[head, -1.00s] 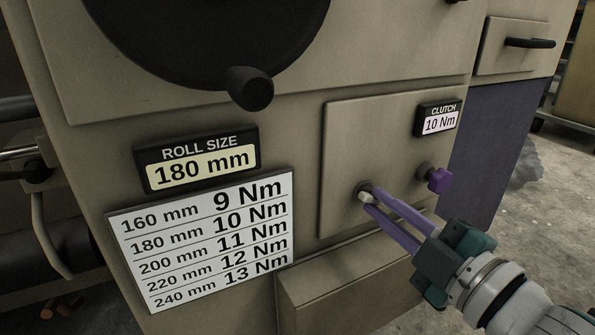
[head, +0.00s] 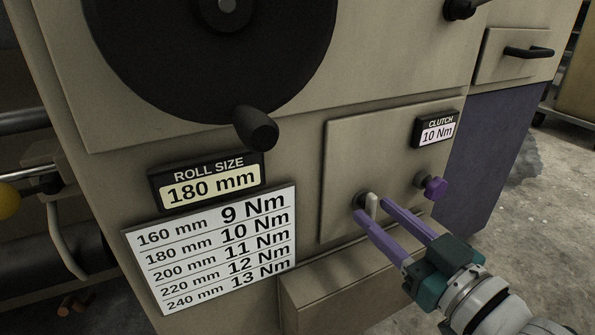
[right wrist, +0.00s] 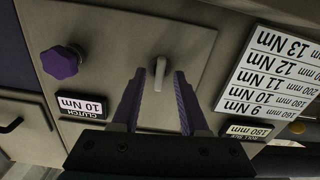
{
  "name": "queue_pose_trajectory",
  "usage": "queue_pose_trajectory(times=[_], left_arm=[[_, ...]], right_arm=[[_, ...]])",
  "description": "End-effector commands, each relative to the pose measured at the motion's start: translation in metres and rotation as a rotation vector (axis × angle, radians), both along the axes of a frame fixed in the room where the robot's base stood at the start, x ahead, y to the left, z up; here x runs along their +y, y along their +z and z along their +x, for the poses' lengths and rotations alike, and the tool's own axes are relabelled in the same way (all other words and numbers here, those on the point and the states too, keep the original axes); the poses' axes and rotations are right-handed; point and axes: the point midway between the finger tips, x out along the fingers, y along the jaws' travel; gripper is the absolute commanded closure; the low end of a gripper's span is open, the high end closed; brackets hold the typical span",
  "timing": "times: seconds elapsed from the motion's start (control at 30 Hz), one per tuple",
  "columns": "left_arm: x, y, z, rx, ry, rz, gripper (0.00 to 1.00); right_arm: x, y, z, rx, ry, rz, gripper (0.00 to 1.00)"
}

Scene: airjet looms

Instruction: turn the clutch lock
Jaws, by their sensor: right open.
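A small pale lever (head: 371,203) on a dark round base sits on the raised clutch panel (head: 345,150); it appears to be the clutch lock. It stands nearly upright in the head view. My right gripper (head: 372,208) is open, with one purple finger on each side of the lever. In the right wrist view, the lever (right wrist: 160,74) shows between the fingertips (right wrist: 160,72), with a gap on both sides. A purple knob (head: 435,188) is right of the lever, below the display reading CLUTCH 10 Nm (head: 437,131). My left gripper is not in view.
A ROLL SIZE display (head: 209,186) reads 180 mm. The chart (head: 213,248) below it pairs 180 mm with 10 Nm. A large black handwheel (head: 215,60) with a protruding handle (head: 257,128) is at upper left. A box-like ledge (head: 345,285) juts out below the clutch panel.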

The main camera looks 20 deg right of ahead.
Motion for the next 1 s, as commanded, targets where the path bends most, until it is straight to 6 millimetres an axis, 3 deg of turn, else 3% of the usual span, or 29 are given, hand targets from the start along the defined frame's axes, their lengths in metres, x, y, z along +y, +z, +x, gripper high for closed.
queue_pose_trajectory(times=[0.5,1.0], left_arm=[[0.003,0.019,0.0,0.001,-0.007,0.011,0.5],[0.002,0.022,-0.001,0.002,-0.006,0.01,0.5]], right_arm=[[-0.004,0.001,-0.052,0.002,0.0,-0.001,0.56],[-0.005,0.001,-0.063,0.001,0.0,-0.001,0.56]])
